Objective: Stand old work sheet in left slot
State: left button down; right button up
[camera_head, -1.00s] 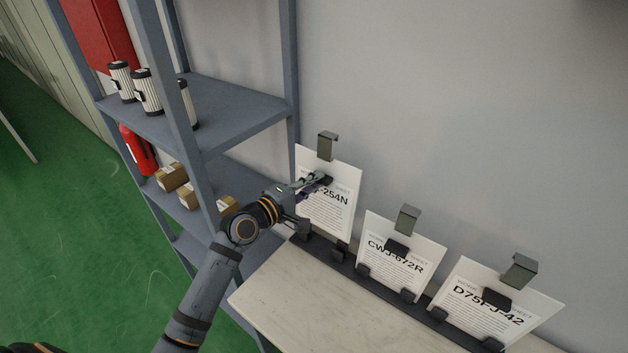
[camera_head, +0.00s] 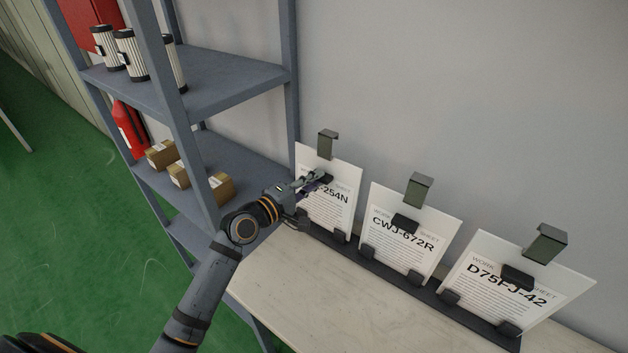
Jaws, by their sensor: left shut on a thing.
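The work sheet ending in "254N" (camera_head: 330,212) stands leaning back at the left end of a dark holder rail (camera_head: 431,294) on the table. The gripper covers the start of its number. My left gripper (camera_head: 322,180) is shut on a dark tab at this sheet's upper middle. A second sheet, "CWJ-672R" (camera_head: 404,252), stands in the middle place. A third, "D75FJ-42" (camera_head: 500,300), stands at the right. The two other sheets each carry a dark tab on their front. My right gripper is out of view.
Dark hooked brackets (camera_head: 420,188) rise behind the sheets. The pale table (camera_head: 300,290) is bare in front of the rail. A grey shelf (camera_head: 230,85) with filters (camera_head: 130,55) and boxes (camera_head: 180,172) stands left. A red extinguisher (camera_head: 128,128) is beyond.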

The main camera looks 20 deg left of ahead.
pick_arm(q)
jog(key=shift+w+f, duration=0.1)
jog(key=shift+f, duration=0.35)
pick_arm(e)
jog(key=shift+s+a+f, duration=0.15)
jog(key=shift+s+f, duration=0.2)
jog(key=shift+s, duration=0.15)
pick_arm(q)
jog(key=c, duration=1.3)
grip_release()
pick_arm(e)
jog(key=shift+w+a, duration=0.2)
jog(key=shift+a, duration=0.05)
pick_arm(q)
jog(key=shift+o, duration=0.2)
jog(key=v, duration=0.7)
jog(key=shift+s, duration=0.25)
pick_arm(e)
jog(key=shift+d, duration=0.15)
pick_arm(q)
jog(key=shift+a, duration=0.1)
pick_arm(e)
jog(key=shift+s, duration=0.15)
